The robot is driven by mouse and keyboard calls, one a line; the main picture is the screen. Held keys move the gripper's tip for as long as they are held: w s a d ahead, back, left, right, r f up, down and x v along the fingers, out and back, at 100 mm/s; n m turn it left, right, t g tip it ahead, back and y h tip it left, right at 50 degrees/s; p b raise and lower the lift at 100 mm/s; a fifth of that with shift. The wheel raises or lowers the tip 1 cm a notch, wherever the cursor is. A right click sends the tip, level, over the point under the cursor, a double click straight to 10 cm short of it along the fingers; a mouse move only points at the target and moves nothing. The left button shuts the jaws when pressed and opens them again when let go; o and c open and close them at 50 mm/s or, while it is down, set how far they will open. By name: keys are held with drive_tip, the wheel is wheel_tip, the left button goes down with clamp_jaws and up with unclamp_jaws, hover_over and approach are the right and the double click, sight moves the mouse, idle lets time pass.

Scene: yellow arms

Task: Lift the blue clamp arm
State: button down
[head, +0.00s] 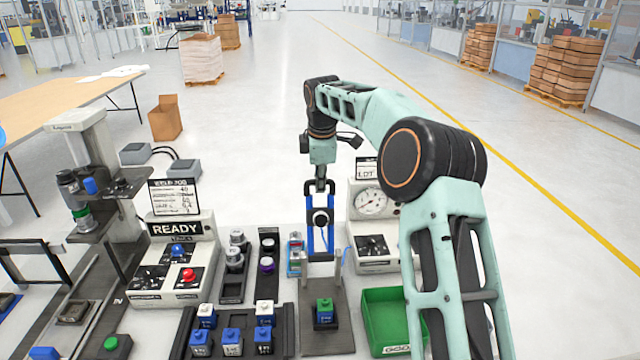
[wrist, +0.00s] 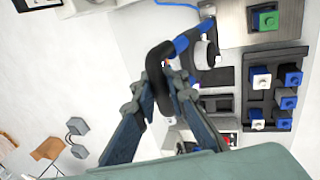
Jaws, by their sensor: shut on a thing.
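The blue clamp arm (head: 310,240) is a blue frame with a black handle bar at its top, standing about upright at the back of a metal plate (head: 328,340). A round dark and pale part sits in its middle. My gripper (head: 320,184) is at the top of the frame. In the wrist view my gripper (wrist: 168,85) is shut on the black handle, and the blue arm (wrist: 188,40) runs from it toward the plate. A block with a green top (head: 324,308) sits on the plate in front of the clamp; it also shows in the wrist view (wrist: 265,18).
A gauge box (head: 372,232) stands close to the clamp's right. A green bin (head: 386,318) is at the front right. A tray (head: 283,335) of blue and white blocks and dark fixtures are on the left. A READY box (head: 174,262) stands further left.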

drive_tip(key=shift+w+r, duration=0.2)
drive_tip(key=shift+r, duration=0.3)
drive_tip(key=c, duration=2)
unclamp_jaws()
drive_tip(key=shift+s, duration=0.15)
drive_tip(key=shift+o, duration=0.2)
drive_tip(key=shift+f, duration=0.2)
drive_tip(key=v, duration=1.2)
drive_tip(key=shift+s, duration=0.1)
